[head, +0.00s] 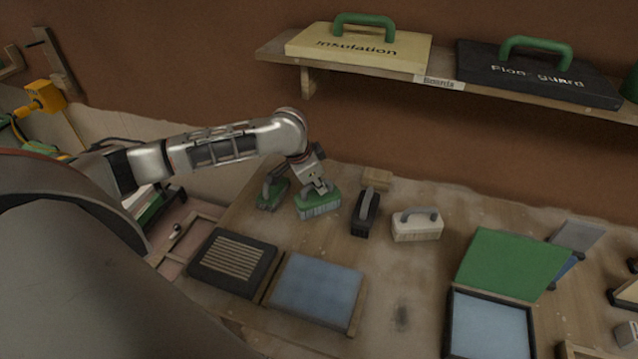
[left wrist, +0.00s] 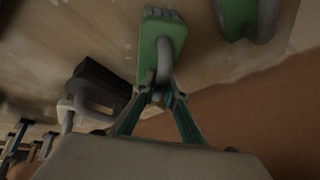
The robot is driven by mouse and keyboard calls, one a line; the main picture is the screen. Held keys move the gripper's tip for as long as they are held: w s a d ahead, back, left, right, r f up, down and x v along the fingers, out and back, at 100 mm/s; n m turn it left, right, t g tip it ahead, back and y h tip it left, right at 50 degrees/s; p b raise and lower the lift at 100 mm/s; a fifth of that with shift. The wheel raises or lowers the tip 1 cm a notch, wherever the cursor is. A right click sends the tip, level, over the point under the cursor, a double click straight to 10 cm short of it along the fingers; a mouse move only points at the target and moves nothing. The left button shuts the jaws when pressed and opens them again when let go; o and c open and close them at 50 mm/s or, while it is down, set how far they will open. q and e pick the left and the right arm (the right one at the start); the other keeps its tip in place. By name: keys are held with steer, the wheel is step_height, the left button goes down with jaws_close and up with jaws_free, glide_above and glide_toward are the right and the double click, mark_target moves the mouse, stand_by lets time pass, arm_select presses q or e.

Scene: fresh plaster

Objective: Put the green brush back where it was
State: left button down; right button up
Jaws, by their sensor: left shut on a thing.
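A green brush (head: 318,204) with pale bristles is at the back of the table. My left gripper (head: 319,187) is shut on its handle from above. The left wrist view shows the green brush (left wrist: 162,38) with its grey handle between the fingers (left wrist: 161,92). The brush is level and on or just above the tabletop; I cannot tell which. A second green brush-like tool (head: 270,196) with a dark handle stands close to its left; it also shows in the left wrist view (left wrist: 238,18). My right gripper is not in view.
A black brush (head: 359,220) and a white brush (head: 415,231) stand to the right. A small wooden block (head: 377,178) lies behind. A black slatted tray (head: 218,281), a blue panel (head: 318,290) and a green board (head: 510,263) lie in front. A shelf (head: 440,83) holds boards above.

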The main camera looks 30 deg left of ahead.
arm_select(q)
steer(key=c, duration=2.1)
jaws_free()
steer(key=v, duration=1.2)
steer(key=shift+r, duration=0.1)
